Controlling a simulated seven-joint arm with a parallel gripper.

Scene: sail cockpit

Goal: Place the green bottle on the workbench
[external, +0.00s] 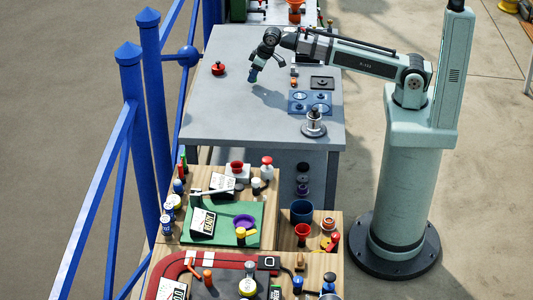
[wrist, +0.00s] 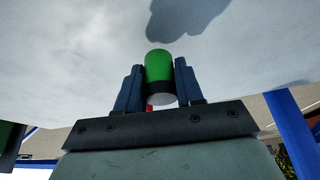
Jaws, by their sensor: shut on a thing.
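My gripper (external: 254,75) hangs over the grey workbench (external: 215,115) in the external view, left of the panel with round blue discs. In the wrist view its two blue fingers (wrist: 157,80) are shut on the green bottle (wrist: 159,64), one on each side. The bottle has a green body, with a dark band and a pale end nearer the palm. In the external view I cannot make out the bottle at the fingertips. The grey bench surface (wrist: 70,60) and a dark shadow lie beyond the bottle in the wrist view. I cannot tell whether the bottle touches the bench.
A red knob-like object (external: 218,69) stands left of my gripper. The blue-disc panel (external: 310,101) and a silver-and-black device (external: 313,125) are on the bench's right side. The bench's front left is clear. Cluttered wooden tables (external: 262,215) stand in front; blue railing (external: 145,90) runs left.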

